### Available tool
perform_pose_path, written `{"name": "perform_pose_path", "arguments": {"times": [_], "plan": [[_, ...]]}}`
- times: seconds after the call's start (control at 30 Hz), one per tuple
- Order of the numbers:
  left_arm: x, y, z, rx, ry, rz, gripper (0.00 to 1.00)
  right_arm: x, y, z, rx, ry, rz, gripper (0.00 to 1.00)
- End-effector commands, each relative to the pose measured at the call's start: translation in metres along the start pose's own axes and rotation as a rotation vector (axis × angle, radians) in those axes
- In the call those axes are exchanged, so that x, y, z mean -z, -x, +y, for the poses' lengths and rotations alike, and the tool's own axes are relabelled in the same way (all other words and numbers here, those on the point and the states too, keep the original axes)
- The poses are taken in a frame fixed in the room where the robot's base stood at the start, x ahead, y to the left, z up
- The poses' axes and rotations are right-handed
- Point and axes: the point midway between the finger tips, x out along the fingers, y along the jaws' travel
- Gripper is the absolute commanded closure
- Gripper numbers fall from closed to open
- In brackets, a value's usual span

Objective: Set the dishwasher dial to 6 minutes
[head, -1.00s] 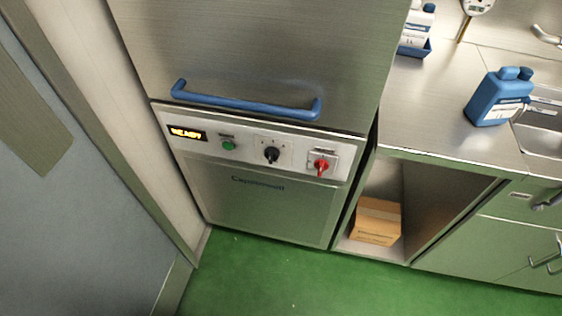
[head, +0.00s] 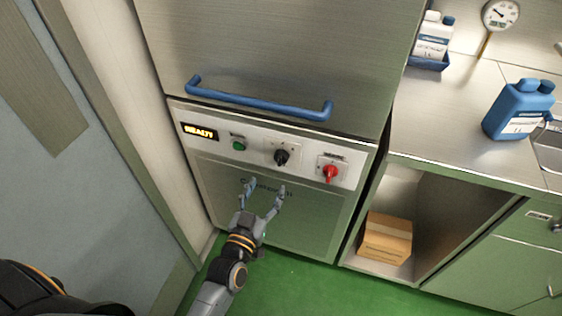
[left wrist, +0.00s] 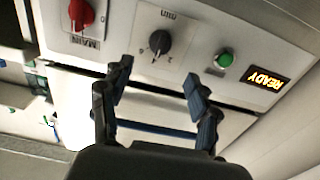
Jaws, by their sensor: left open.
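The dishwasher's front panel (head: 215,139) carries a black dial (head: 281,157) between a green button and a red switch. The dial also shows in the left wrist view (left wrist: 160,42), with "min" lettering beside it; its scale marks are too small to read. My left gripper (head: 266,186) is open and empty, in front of the dishwasher just below the dial in the head view. In the left wrist view its spread fingertips (left wrist: 156,77) are apart from the dial, which lies beyond the gap between them. My right gripper is not in view.
A lit READY display (head: 200,132), the green button (head: 239,144) and the red main switch (head: 330,173) share the panel. A blue handle bar (head: 258,102) juts out above.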

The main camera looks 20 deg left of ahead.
Motion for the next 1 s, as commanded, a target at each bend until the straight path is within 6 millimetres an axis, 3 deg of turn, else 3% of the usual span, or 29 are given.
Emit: {"name": "perform_pose_path", "arguments": {"times": [0.3,0.5,0.93,1.0], "plan": [[0.0,-0.07,0.0,0.0,0.0,0.001,0.39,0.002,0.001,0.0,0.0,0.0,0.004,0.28],[-0.001,-0.096,0.0,-0.001,0.0,-0.002,0.39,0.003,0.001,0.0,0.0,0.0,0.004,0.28],[-0.001,-0.105,0.0,-0.001,0.0,-0.003,0.39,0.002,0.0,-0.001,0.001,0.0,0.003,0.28],[-0.001,-0.105,0.0,-0.001,0.0,-0.003,0.53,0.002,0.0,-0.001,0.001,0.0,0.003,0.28]]}}
